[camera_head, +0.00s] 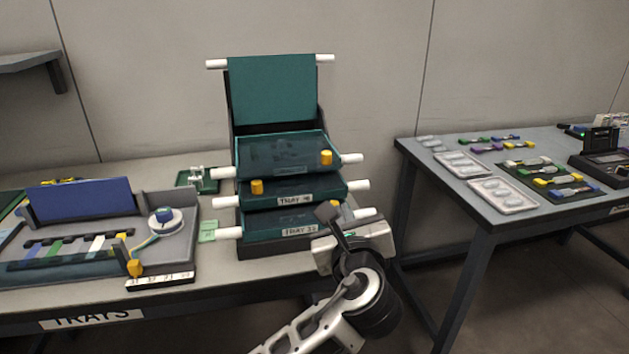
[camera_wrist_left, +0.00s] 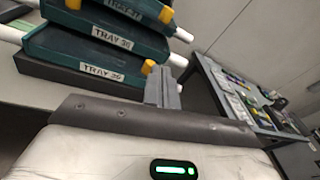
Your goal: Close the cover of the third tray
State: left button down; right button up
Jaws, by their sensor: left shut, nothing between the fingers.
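A stack of dark teal trays stands on the left table. A raised teal cover (camera_head: 272,88) with white side handles stands upright at the back of the stack. Below it are an upper tray (camera_head: 284,168), a middle tray (camera_head: 240,203) and a lowest tray (camera_head: 262,233), with label plates and yellow knobs on their fronts; the lower two labels also show in the wrist view, on a middle tray (camera_wrist_left: 70,42) and a lowest tray (camera_wrist_left: 65,66). My left gripper (camera_head: 328,212) is shut and empty, at the stack's front right; its fingers (camera_wrist_left: 162,85) are together in the wrist view. My right gripper is not in view.
A grey splice tray unit (camera_head: 180,255) with a raised blue cover (camera_head: 82,199) sits left of the stack. A second table (camera_head: 455,190) at the right holds blister packs and several colored parts. A gap of floor separates the tables.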

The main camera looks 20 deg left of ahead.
pick_arm(q)
notch_tip(320, 180, up, 3)
jog(key=s+d+m+y, duration=0.1)
jog(key=d+y, duration=0.2)
jog(key=b, duration=0.1)
send_near(328, 158)
jog(key=x, duration=0.6)
jog(key=shift+w+a, duration=0.2)
jog(key=shift+w, duration=0.2)
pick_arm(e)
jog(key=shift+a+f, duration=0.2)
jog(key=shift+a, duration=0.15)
